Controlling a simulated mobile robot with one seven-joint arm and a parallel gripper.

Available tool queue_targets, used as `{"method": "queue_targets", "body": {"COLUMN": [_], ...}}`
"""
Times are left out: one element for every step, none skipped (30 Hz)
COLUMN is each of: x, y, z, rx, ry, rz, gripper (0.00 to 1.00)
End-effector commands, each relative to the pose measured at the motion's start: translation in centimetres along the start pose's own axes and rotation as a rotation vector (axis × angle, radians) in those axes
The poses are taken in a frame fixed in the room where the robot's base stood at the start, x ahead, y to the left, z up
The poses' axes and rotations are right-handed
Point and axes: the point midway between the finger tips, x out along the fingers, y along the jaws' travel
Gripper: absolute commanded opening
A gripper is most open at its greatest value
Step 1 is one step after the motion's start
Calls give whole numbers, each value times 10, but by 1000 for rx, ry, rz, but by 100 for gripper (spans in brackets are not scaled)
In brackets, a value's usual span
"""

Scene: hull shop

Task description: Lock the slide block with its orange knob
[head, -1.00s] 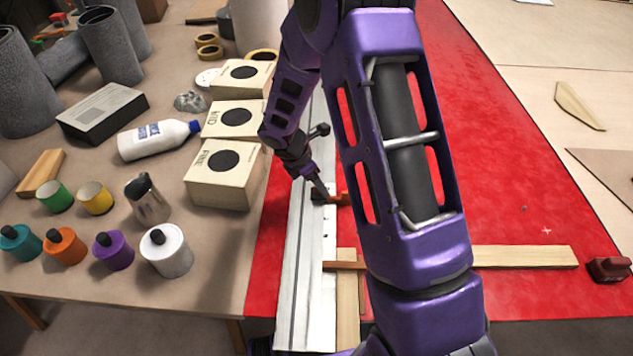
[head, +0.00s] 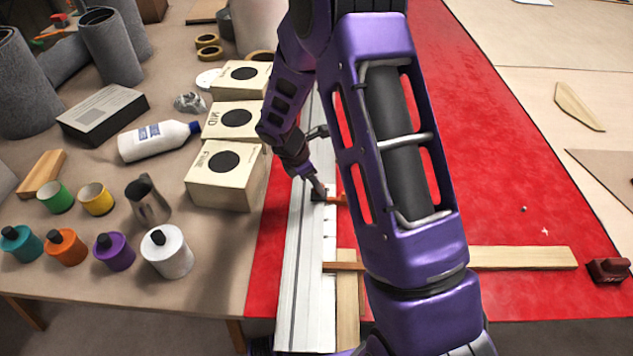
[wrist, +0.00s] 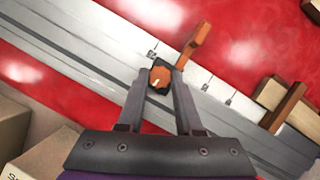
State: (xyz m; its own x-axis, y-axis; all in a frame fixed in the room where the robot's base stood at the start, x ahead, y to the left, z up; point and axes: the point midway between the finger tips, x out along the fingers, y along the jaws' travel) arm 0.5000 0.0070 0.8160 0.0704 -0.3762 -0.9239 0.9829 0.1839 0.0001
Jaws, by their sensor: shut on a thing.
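The orange knob (wrist: 160,77) sits between the fingertips of my gripper (wrist: 161,80) in the wrist view, and the fingers are shut on it. The small dark slide block (head: 318,197) lies under the fingertips on the pale metal rail (head: 298,260), mostly hidden by my gripper. An orange arm (wrist: 194,46) sticks out beside the knob across the rail's edge; it also shows in the head view (head: 337,200). The rail (wrist: 95,50) has short dark marks along one edge. I cannot tell how far the knob is turned.
A brown stop piece (wrist: 285,108) crosses the rail's edge farther along, near wooden strips (head: 525,257). Cream boxes (head: 222,190) stand close left of the rail, with paint pots and a white bottle (head: 155,140) beyond. The red surface (head: 490,150) at right is largely clear.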

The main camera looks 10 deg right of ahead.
Motion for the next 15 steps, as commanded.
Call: {"method": "queue_targets", "body": {"x": [-1,-1,-1,-1,0,-1,-1,-1,0,0,0,0,0,0,0], "y": [1,1,2,2,2,2,3,3,3,3,3,4,4,4,5], "z": [0,0,0,0,0,0,0,0,0,0,0,0,1,1,1], "rx": [33,56,87,111,137,171,199,224,260,286,313,349,374,402,436], "ry": [0,0,0,0,0,0,0,0,0,0,0,0,0,0,0], "rz": [-13,-22,-36,-46,-57,-71,-81,-92,-107,-118,-129,-143,-154,-166,-179], "gripper": [0,0,0,0,0,0,0,0,0,0,0,0,0,0,0]}}
